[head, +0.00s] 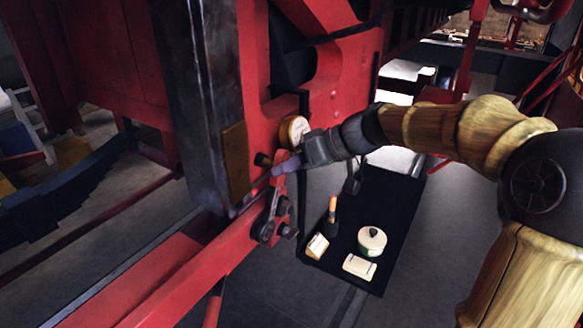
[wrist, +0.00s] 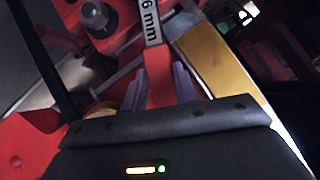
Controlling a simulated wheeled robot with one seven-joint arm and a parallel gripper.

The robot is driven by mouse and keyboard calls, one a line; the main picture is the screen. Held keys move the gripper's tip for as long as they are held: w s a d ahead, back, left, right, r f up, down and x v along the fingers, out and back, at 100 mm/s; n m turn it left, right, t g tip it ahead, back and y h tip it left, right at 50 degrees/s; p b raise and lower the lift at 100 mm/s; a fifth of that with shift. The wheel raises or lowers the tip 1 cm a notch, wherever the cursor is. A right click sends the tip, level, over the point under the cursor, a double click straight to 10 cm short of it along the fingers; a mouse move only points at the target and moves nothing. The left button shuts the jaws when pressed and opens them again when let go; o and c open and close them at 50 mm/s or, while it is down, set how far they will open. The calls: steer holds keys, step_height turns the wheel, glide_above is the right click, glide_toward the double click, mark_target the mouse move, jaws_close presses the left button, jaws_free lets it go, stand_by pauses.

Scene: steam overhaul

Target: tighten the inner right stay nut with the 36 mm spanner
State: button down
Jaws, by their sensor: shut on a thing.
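I cannot tell which nut is the inner right stay nut.
A brass-coloured plate (head: 235,162) and a round gauge (head: 293,130) are close to my gripper. A long red beam (head: 160,285) runs to the lower left. A black mat (head: 395,215) below holds a round pale tin (head: 371,241) and small boxes.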

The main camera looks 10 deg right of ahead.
steer(key=shift+w, duration=0.1)
stand_by(0.3)
steer(key=shift+w+d+f+m+g+y+p, duration=0.3)
steer(key=shift+w+d+f+g+y+p, duration=0.1)
steer(key=shift+w+d+f+p, duration=0.15)
steer(key=shift+w, duration=0.15)
steer(key=shift+w+d+f+m+g+y+p, duration=0.3)
steer(key=shift+w+d+f+m+y+p, duration=0.1)
steer(key=shift+w+d+f, duration=0.15)
steer(key=shift+w+d+f+m+g+y+p, duration=0.3)
steer(key=shift+w+d+f+m+p, duration=0.15)
steer(key=shift+w+f, duration=0.2)
steer(key=shift+f, duration=0.1)
